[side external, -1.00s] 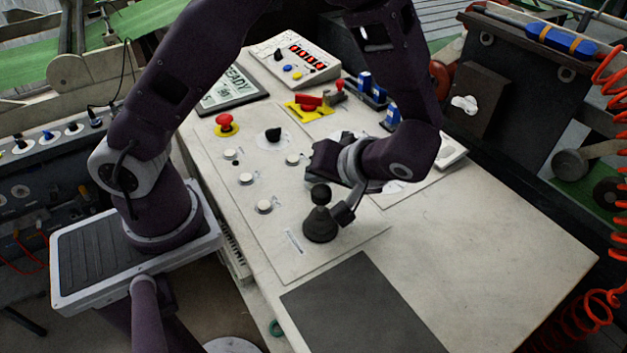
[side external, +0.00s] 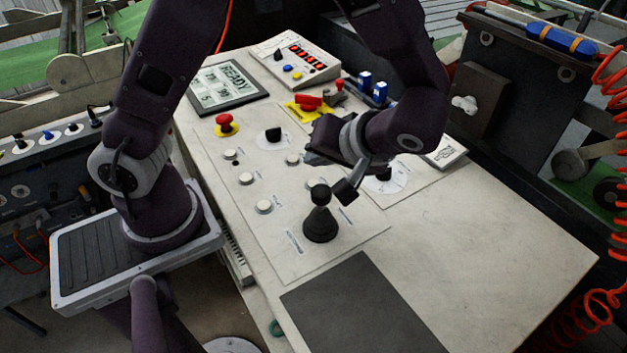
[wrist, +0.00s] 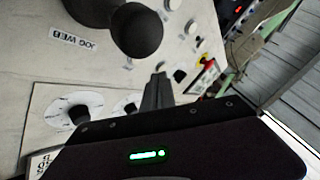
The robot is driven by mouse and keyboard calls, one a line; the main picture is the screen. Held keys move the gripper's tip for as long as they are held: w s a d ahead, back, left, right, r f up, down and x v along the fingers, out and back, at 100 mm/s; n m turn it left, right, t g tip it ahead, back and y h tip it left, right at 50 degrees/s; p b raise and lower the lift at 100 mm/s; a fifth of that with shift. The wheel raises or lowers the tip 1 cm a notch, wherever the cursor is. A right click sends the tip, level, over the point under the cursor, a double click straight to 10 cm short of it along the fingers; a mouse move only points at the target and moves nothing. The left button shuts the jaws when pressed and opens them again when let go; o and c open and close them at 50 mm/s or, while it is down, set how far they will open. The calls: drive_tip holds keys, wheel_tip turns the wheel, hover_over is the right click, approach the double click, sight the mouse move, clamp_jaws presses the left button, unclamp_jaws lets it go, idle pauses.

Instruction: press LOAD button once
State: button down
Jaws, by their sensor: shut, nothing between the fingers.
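Several white round buttons sit on the pale control panel, including a near one (side external: 264,206), a middle one (side external: 246,179), a far-left one (side external: 230,154) and one beside my gripper (side external: 292,159). Their labels are too small to read, so I cannot tell which is LOAD. My gripper (wrist: 158,90) is shut and empty. In the side view it hangs over the panel, right of the buttons and behind the black joystick. Its fingertips are hard to make out there, and contact with a button is not visible.
The black joystick (side external: 320,222) stands close in front of my gripper; the wrist view shows a JOG WEB label (wrist: 73,40) near it. The right-front tabletop (side external: 480,240) is clear.

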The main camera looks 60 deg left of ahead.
drive_tip(key=shift+r, duration=1.3)
drive_tip(key=shift+s, duration=0.1)
drive_tip(key=s+r+m+t+h, duration=0.6)
drive_tip(key=s+r+m+h, duration=0.3)
drive_tip(key=s+r+m, duration=0.1)
drive_tip(key=shift+s+t, duration=0.3)
drive_tip(key=shift+s, duration=0.4)
drive_tip(key=shift+d+r, duration=0.1)
drive_tip(key=shift+r, duration=0.05)
